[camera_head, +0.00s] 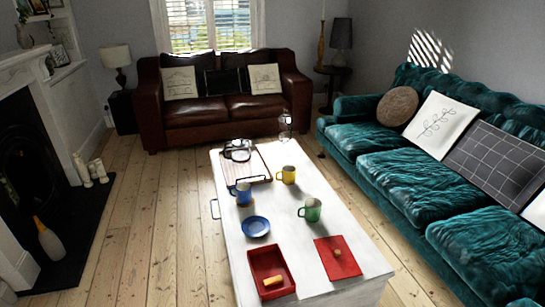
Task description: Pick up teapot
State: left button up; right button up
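The teapot (238,151) looks like clear glass with dark trim. It stands upright at the far end of a wooden tray (258,168) with dark handles, on the far part of the white table (231,262). The tray is partly hidden by the teapot. Neither of my grippers shows in the head view.
On the table are a yellow mug (289,175), blue mug (243,193), green mug (313,210), blue saucer (256,227), red box (258,263) and red lid (325,251). A teal sofa (395,185) stands right, a brown sofa (216,112) behind. Floorboards (150,220) left are clear.

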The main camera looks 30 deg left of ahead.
aim_at(242, 155)
jog(key=j+z, duration=0.3)
jog(key=z, duration=0.15)
jog(key=j+z, duration=0.65)
jog(key=z, duration=0.25)
